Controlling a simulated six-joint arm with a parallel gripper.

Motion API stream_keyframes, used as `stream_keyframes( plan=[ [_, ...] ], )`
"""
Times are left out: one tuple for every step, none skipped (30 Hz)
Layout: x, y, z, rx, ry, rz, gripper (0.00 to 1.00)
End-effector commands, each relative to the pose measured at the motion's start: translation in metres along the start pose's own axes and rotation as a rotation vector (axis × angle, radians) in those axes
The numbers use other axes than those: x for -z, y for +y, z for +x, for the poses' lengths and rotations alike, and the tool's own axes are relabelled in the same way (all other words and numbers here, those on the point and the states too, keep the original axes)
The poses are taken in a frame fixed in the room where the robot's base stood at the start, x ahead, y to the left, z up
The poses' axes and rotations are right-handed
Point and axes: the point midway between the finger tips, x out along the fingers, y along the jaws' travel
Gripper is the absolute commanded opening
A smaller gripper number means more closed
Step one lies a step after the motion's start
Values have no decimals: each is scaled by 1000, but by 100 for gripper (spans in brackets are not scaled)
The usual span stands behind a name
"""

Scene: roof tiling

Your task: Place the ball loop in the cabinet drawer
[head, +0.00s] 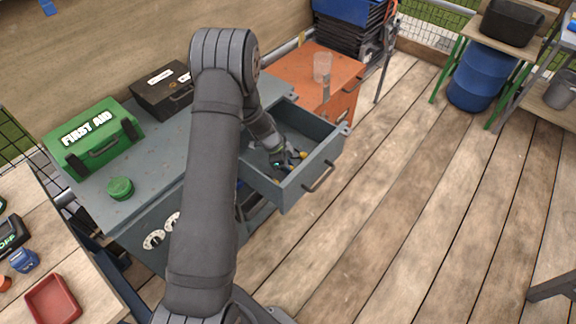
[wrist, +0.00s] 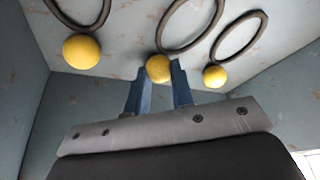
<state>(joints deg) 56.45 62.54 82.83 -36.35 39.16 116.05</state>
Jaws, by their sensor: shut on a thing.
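My gripper (head: 287,162) is down inside the open grey cabinet drawer (head: 318,165). In the wrist view my gripper (wrist: 158,78) has its two blue fingers closed on the yellow ball of the middle ball loop (wrist: 159,68). Its dark ring extends up from the ball over the drawer floor. Two similar ball loops lie in the drawer, one to the left (wrist: 82,51) and one to the right (wrist: 215,76). Whether the held loop touches the floor is unclear. In the head view my gripper and arm hide much of the drawer's contents.
The drawer walls stand close around my gripper. On the grey cabinet top are a green first aid box (head: 92,138), a dark case (head: 163,88) and a green round tin (head: 120,188). An orange cabinet (head: 310,75) with a clear cup (head: 322,66) stands behind.

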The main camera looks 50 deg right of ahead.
Motion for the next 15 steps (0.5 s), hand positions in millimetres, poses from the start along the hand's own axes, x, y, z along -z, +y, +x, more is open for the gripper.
stream_keyframes(
  plan=[
    [0, 0, 1, -1, 0, 0, 0],
    [-1, 0, 2, -1, 0, 0, 0],
    [-1, 0, 3, -1, 0, 0, 24],
    [-1, 0, 3, -1, 0, 0, 29],
    [-1, 0, 2, -1, 0, 0, 35],
    [-1, 0, 2, -1, 0, 0, 43],
    [-1, 0, 2, -1, 0, 0, 43],
    [-1, 0, 2, -1, 0, 0, 43],
    [-1, 0, 2, -1, 0, 0, 43],
    [-1, 0, 2, -1, 0, 0, 43],
    [-1, 0, 2, -1, 0, 0, 43],
    [-1, 0, 2, -1, 0, 0, 43],
    [-1, 0, 2, -1, 0, 0, 43],
    [-1, 0, 2, -1, 0, 0, 43],
    [-1, 0, 1, 0, 0, 0, 43]
  ],
)
